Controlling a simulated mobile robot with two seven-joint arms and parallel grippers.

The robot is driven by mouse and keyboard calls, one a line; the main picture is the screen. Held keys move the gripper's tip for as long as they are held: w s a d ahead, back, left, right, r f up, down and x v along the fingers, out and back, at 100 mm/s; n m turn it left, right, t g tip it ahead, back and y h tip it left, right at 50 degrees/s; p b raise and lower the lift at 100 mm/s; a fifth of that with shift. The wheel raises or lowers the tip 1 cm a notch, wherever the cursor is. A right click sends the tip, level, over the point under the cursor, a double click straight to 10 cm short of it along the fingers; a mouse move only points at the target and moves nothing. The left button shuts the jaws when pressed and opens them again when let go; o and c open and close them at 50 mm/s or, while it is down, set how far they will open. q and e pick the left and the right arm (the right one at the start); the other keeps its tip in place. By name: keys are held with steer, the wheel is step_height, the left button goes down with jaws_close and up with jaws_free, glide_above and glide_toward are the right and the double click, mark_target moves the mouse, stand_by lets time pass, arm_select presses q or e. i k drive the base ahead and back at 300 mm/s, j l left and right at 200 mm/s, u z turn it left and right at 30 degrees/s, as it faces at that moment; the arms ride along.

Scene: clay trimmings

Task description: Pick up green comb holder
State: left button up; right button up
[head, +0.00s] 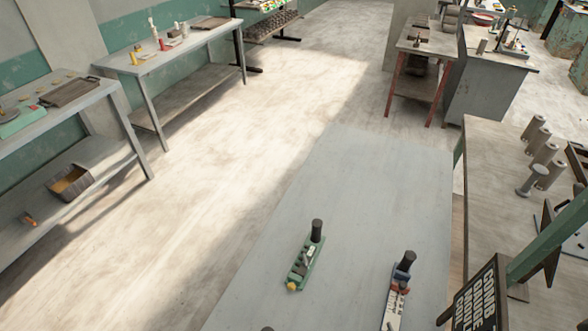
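A narrow green holder (302,268) lies on the grey tabletop (370,190) in the lower middle of the head view. It has a dark upright cylinder at its far end, small pale and dark parts along its top, and a yellow-orange knob at its near end. I take it to be the green comb holder. A similar blue, red and pale holder (396,290) with a dark cylinder lies to its right, near the table's right side. Neither of my grippers shows in this view.
A brown bench (490,190) with several grey cylinders adjoins at the right. Workbenches line the left wall. The far part of the grey tabletop is clear, with open floor beyond.

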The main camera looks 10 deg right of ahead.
mark_target(314, 241)
steer(key=i+l, duration=0.1)
steer(key=i+j+z, duration=0.3)
steer(key=z, duration=0.2)
steer(key=i+j+z, duration=0.3)
steer(key=z, duration=0.2)
steer(key=i+j+z, duration=0.2)
steer(key=j+z, duration=0.8)
steer(key=j, duration=0.15)
steer(key=j+z, duration=0.5)
steer(key=k+j+z, duration=0.1)
steer(key=j+z, duration=0.4)
steer(key=j, duration=0.15)
steer(key=k+j+z, duration=0.2)
steer(key=j+z, duration=0.3)
steer(key=k+j+z, duration=0.3)
steer(key=j+z, duration=0.2)
